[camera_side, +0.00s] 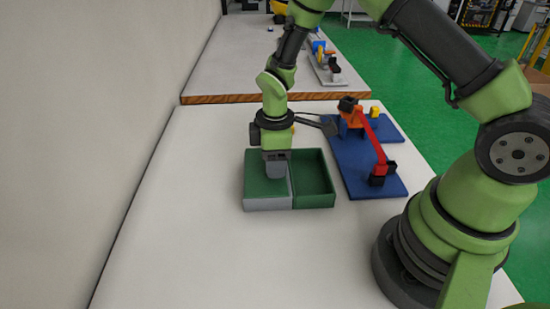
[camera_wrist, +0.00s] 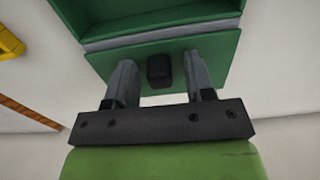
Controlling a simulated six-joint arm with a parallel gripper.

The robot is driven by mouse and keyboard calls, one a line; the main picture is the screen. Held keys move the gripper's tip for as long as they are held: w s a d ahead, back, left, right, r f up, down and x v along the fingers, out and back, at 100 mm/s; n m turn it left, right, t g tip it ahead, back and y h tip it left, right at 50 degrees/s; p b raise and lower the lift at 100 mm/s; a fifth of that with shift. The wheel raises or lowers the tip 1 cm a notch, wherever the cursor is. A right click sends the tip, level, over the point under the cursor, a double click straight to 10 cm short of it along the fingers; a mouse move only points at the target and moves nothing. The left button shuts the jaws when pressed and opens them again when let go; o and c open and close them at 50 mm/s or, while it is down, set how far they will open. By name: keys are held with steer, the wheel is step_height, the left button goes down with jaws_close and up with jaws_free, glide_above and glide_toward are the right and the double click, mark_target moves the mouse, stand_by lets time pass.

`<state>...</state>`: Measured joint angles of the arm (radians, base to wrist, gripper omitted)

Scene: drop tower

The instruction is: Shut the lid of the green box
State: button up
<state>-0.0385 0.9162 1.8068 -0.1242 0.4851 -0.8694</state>
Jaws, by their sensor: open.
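The green box (camera_side: 316,203) stands on the white table with its right compartment open at the top; its open end also shows at the top of the wrist view (camera_wrist: 150,25). The flat green lid (camera_side: 258,186) lies to the left of the opening, over a grey base. In the wrist view the lid (camera_wrist: 220,62) carries a black knob (camera_wrist: 159,70). My gripper (camera_side: 277,178) is over the lid, pointing down. In the wrist view its open fingers (camera_wrist: 159,62) appear on either side of the knob, with gaps showing. The knob is hidden in the side view.
A blue board (camera_side: 385,186) with a red beam (camera_side: 372,133) and coloured blocks stands close to the right of the box. Another table (camera_side: 230,75) with objects is behind. The white table is clear in front and to the left.

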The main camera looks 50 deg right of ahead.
jaws_close()
steer(key=s+d, duration=0.6)
steer(key=d, duration=0.1)
steer(key=shift+s, duration=0.4)
jaws_free()
step_height(320, 180, up, 10)
stand_by(0.4)
